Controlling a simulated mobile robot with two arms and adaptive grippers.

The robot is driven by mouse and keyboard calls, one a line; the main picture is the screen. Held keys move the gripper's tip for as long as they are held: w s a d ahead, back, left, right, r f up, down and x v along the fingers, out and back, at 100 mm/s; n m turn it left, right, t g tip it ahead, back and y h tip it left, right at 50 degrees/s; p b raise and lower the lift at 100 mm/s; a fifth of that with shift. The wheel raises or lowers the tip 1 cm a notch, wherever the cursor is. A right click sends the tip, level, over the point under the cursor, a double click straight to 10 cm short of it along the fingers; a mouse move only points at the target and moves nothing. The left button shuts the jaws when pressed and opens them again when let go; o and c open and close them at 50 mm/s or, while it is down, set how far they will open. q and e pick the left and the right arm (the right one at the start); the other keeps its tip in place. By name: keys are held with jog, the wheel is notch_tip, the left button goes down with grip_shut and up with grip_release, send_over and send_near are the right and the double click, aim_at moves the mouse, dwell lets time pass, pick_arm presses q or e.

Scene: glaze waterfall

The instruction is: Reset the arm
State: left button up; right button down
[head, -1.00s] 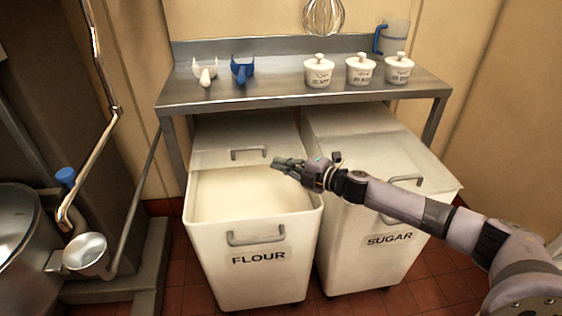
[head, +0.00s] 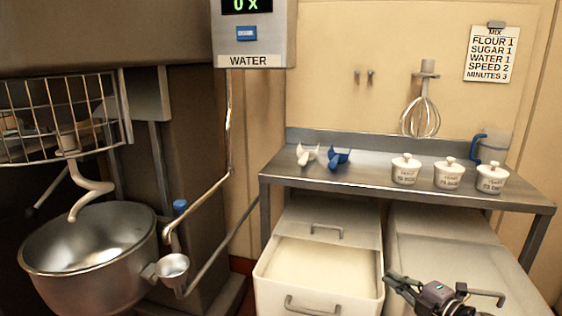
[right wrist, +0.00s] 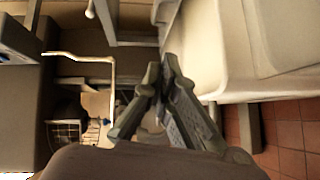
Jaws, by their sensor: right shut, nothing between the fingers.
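My right gripper (head: 392,279) is at the lower right of the head view, in front of the lidded sugar bin (head: 430,245) and by the right edge of the open flour bin (head: 320,262). It is shut and empty. In the right wrist view its fingers (right wrist: 163,68) meet at their tips, with a pale bin wall (right wrist: 195,50) to their right. My left gripper is not in view.
A steel table (head: 380,177) behind the bins holds a white scoop (head: 307,155), a blue scoop (head: 338,159), three lidded pots (head: 448,175) and a jug (head: 492,147). A mixer bowl (head: 90,255) and a water pipe (head: 205,200) stand at the left. A whisk (head: 420,115) hangs on the wall.

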jog(key=s+a+f+m+g+h, duration=0.2)
jog(key=s+a+f+m+h, duration=0.4)
jog(key=s+a+f+m, duration=0.5)
jog(key=s+d+f+m+g+h, duration=0.1)
jog(key=s+f+m+g, duration=0.15)
jog(key=s, duration=0.65)
jog(key=s+d+f+m+g, duration=0.1)
jog(key=s+m+g, duration=0.3)
jog(key=s, duration=0.6)
jog(key=s+d+f+m+g+h, duration=0.1)
jog(key=s+m+g, duration=0.2)
jog(key=s, duration=0.6)
notch_tip(320, 180, down, 29)
jog(key=s, duration=0.3)
pick_arm(q)
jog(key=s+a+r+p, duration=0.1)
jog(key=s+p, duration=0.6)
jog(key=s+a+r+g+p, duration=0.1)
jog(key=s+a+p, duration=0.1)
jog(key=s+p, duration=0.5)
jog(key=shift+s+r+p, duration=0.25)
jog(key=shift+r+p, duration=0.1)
jog(key=shift+p, duration=0.15)
pick_arm(e)
jog(key=s+d+r+g, duration=0.1)
jog(key=s+d+g, duration=0.1)
jog(key=s, duration=1.3)
jog(key=shift+d+r+n, duration=0.2)
jog(key=shift+d+n, duration=0.05)
jog(key=shift+n, duration=0.1)
